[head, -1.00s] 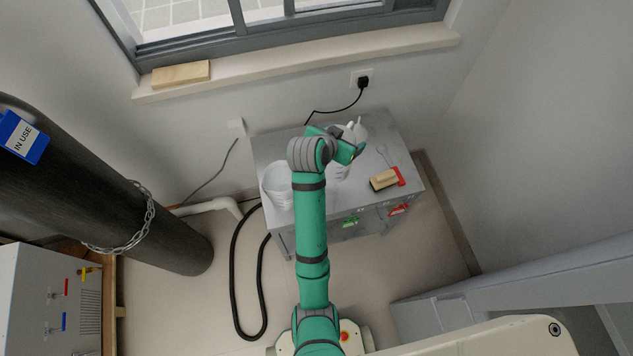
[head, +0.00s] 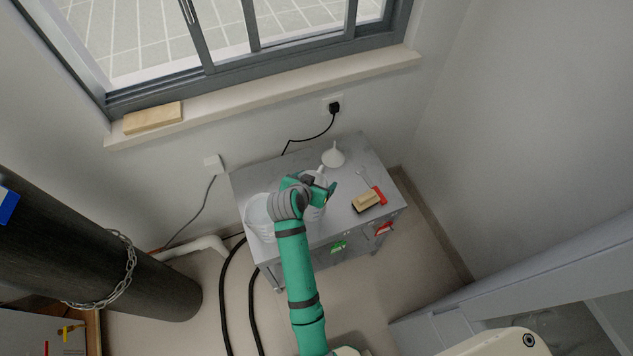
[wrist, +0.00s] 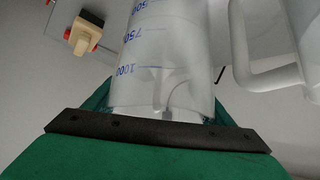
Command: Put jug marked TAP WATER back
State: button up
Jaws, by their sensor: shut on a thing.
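My gripper (head: 325,192) is over the middle of the grey cabinet top (head: 345,170). It is shut on a clear graduated jug (wrist: 160,45), which fills the space between its fingers in the wrist view. Blue marks such as 1000 and 750 show on its wall. In the head view, my arm mostly hides this jug (head: 315,212). I cannot tell whether its base touches the cabinet top. No TAP WATER label is readable. A second whitish vessel with a handle (wrist: 245,70) is beside it at the right in the wrist view.
A white bucket-like vessel (head: 258,218) stands at the cabinet's left. A white funnel (head: 333,156) stands at the back. A chained dark cylinder (head: 150,285) stands left.

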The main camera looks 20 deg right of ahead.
jog(key=shift+f, duration=0.4)
jog(key=o, duration=2.1)
jog(key=shift+f, duration=0.1)
jog(key=shift+c, duration=0.2)
jog(key=v, duration=1.2)
jog(key=shift+a, duration=0.1)
